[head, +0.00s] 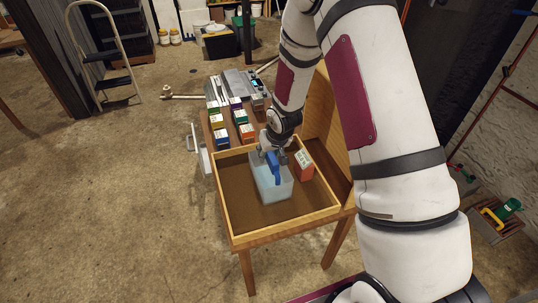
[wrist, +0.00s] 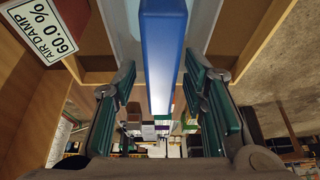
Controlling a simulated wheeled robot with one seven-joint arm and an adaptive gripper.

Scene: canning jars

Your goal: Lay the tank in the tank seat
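The tank (head: 271,187) is a pale blue see-through box with a darker blue handle (head: 273,168) on top. It stands in a shallow wooden tray (head: 284,231). My gripper (head: 273,152) is over the tank from above, at the handle. In the wrist view my gripper (wrist: 160,95) is open, with green-padded fingers apart to either side. The blue handle (wrist: 163,50) runs up the middle of that view, with visible gaps to both fingers. I cannot make out with certainty which part is the tank seat.
An orange box (head: 303,165) stands in the tray, right of the tank; a card reading "AIR DAMP 60.0 %" (wrist: 45,30) shows in the wrist view. Behind are several small coloured boxes (head: 240,117) and a grey device with a display (head: 256,86). The tray's front and left are bare.

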